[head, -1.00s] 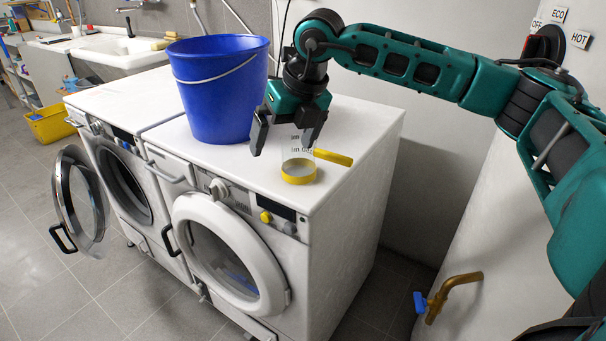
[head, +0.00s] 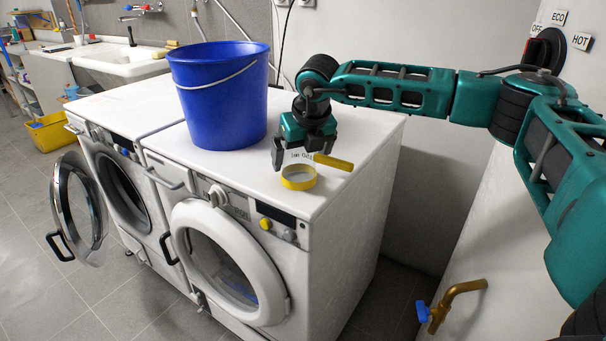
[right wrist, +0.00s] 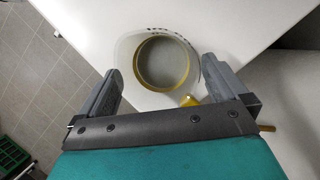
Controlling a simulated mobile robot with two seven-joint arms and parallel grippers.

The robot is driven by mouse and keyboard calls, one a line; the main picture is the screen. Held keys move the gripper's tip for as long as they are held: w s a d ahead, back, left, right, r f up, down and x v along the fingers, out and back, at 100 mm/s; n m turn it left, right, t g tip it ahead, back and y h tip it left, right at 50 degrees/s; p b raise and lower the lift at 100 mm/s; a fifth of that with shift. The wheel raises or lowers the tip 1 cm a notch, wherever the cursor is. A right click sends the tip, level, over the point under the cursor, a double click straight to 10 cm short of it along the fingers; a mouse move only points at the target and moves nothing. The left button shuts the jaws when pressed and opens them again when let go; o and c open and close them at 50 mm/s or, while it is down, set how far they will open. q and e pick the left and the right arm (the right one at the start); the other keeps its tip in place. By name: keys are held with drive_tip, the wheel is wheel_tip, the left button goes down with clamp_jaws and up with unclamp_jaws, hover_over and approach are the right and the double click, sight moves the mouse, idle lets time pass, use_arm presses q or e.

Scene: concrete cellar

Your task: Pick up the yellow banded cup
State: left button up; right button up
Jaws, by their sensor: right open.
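The yellow banded cup (head: 299,183) stands on top of the right-hand washing machine, near its front edge. Its body is clear, with dark markings, a yellow band low down and a yellow handle (head: 336,163) pointing right. My right gripper (head: 302,157) is open and pointing down at the cup, hiding part of its upper body. In the right wrist view the cup (right wrist: 137,60) shows from above between the two spread fingers, with a gap visible on each side. The handle runs back under the gripper body. My left gripper is not in view.
A blue bucket (head: 219,105) stands close left of the gripper on the white machine top (head: 362,132). Both washing machines have round front doors, the left one (head: 78,205) swung open. A brass tap (head: 447,303) juts out at lower right.

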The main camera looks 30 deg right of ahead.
drive_tip(key=x, duration=0.2)
drive_tip(key=shift+w+f, duration=0.15)
drive_tip(key=shift+f, duration=0.15)
drive_tip(key=c, duration=0.9)
drive_tip(key=shift+r, duration=0.15)
